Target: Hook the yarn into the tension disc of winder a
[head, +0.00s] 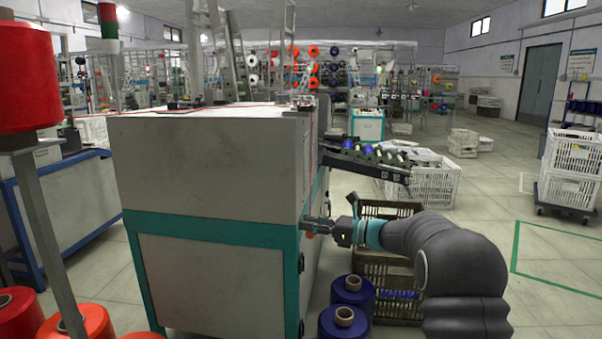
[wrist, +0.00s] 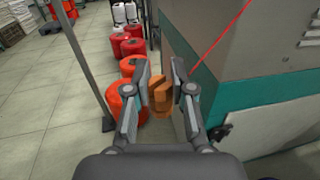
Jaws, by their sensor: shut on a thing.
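My gripper (head: 318,229) is beside the near right corner of a grey and teal machine cabinet (head: 205,165), which I take for winder a. In the wrist view my gripper (wrist: 161,90) is shut on an orange-brown piece (wrist: 160,97). The red yarn (wrist: 222,37) slants down the cabinet wall toward the right fingertip. It also hangs near the cabinet's corner in the head view (head: 312,150). I cannot make out where the yarn meets the piece. I cannot pick out the tension disc in either view.
A large red cone (head: 25,75) stands on a post at the left. Blue cones (head: 345,322) stand on the floor below my arm. A crate (head: 388,272) is behind my arm, and a rack with bobbins (head: 365,160) juts from the machine. Open floor lies right.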

